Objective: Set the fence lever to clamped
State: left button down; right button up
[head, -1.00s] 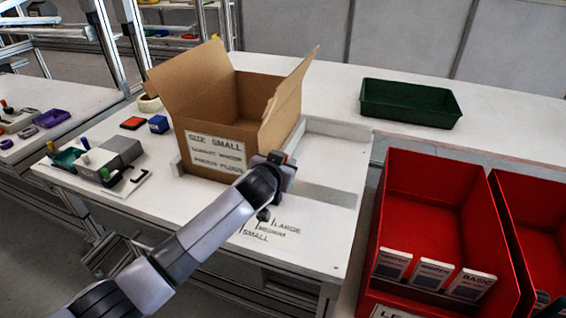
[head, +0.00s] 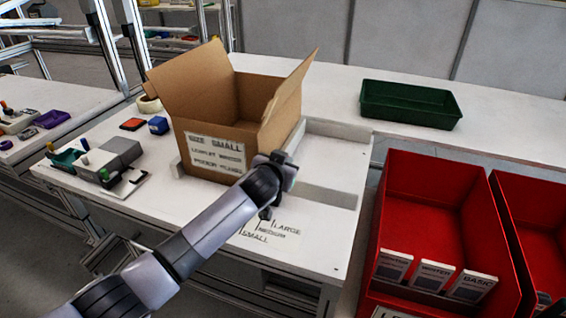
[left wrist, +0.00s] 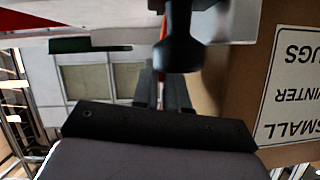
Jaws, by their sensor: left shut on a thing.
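The fence (head: 325,193) is a pale rail on the white table, to the right of the open cardboard box (head: 216,154). My left gripper (head: 287,163) is at the box's front right corner, by the fence, and hides most of the lever. In the left wrist view, a thin red strip, seemingly the fence lever (left wrist: 162,62), shows between the fingers of the left gripper (left wrist: 165,88), which are shut on it. A dark knob (left wrist: 177,52) stands close by in that view. The lever's exact setting is hidden. My right gripper is not in view.
Size marks for large, medium and small (head: 268,231) are on the table front. Red bins (head: 440,220) stand at the right and a green tray (head: 410,102) at the back. A grey device (head: 118,152) sits left of the box.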

pick_arm(q)
jog(key=shift+s+d+f+m+y+b, duration=0.2)
jog(key=shift+d+f+m+y+b, duration=0.2)
jog(key=shift+d+m+b, duration=0.25)
jog(key=m+b, duration=0.1)
jog(key=d+m+t+y+b, duration=0.1)
jog(key=shift+s+f+b, duration=0.2)
jog(key=shift+f+b, duration=0.15)
jog(key=shift+f, duration=0.05)
jog(key=shift+s+d+f+m+t+y+b, duration=0.1)
jog(key=shift+d+f+m+t+y+b, duration=0.2)
jog(key=shift+m+b, duration=0.5)
jog(key=shift+r, duration=0.1)
jog(key=c, duration=1.2)
grip_release()
jog(key=shift+o, duration=0.2)
